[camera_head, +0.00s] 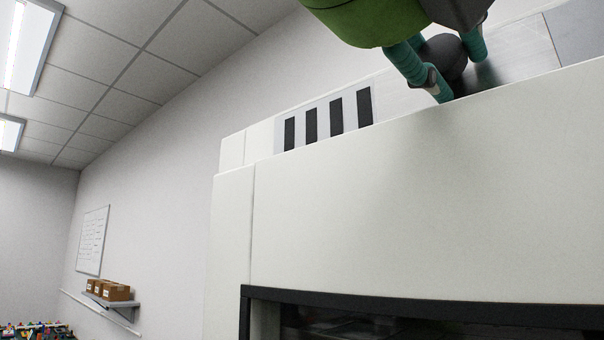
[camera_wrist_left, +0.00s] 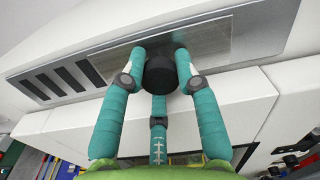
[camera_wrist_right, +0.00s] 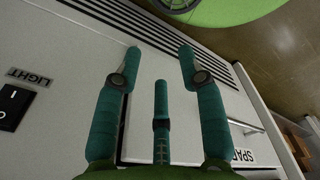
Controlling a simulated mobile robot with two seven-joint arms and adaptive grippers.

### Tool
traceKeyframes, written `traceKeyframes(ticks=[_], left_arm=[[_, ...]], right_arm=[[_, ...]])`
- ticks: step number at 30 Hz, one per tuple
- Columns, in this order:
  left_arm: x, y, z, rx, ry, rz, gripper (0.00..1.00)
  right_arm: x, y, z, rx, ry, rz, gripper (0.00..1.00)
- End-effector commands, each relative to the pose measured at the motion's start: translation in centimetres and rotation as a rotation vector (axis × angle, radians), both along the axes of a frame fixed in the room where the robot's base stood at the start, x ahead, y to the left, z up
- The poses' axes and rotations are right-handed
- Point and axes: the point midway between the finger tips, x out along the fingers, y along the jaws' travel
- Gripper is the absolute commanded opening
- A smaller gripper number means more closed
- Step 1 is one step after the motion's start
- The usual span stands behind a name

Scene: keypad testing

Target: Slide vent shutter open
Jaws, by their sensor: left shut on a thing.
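My left gripper (camera_head: 458,72) is shut on the round black knob (camera_head: 446,56) of the vent shutter, above the top front edge of the white cabinet. In the left wrist view, the gripper's fingers (camera_wrist_left: 160,58) stand either side of the knob (camera_wrist_left: 160,75). The shutter is a grey metal plate (camera_wrist_left: 208,42) to the right of a row of dark vent slots (camera_wrist_left: 50,84). The slots (camera_head: 325,120) also show uncovered in the head view. My right gripper (camera_wrist_right: 160,51) is open and empty in the right wrist view, over a white panel.
The white cabinet front (camera_head: 400,200) fills much of the head view, with a dark-framed opening (camera_head: 420,318) below. The right wrist view shows a light switch (camera_wrist_right: 12,105), thin dark grille lines (camera_wrist_right: 215,65) and a bar handle (camera_wrist_right: 245,126). A wall shelf (camera_head: 112,302) holds boxes far left.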

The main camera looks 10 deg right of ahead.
Motion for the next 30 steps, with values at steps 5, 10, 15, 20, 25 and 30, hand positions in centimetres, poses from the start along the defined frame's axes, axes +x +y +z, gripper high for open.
traceKeyframes(ticks=[5,10,15,20,25,30], left_arm=[[0.0,0.2,0.5,-0.012,-0.004,0.000,0.00],[-0.1,0.2,0.4,-0.009,-0.005,0.000,0.43],[0.0,0.2,0.2,-0.006,-0.002,0.000,0.43],[-0.6,1.0,0.3,-0.006,-0.004,0.000,0.43],[-2.6,3.5,0.3,-0.008,-0.006,0.002,0.43],[-4.9,6.4,0.3,-0.007,-0.007,0.000,0.43]], right_arm=[[0.5,0.2,0.1,0.004,-0.009,0.003,0.40],[0.4,-0.6,0.1,-0.007,-0.009,0.005,0.40],[0.1,-1.2,0.1,-0.016,-0.002,0.002,0.40],[0.0,-1.1,0.0,-0.014,0.000,0.001,0.40],[0.1,-1.0,0.0,-0.012,-0.002,0.002,0.40],[0.1,-0.9,0.0,-0.011,-0.002,0.002,0.40]])
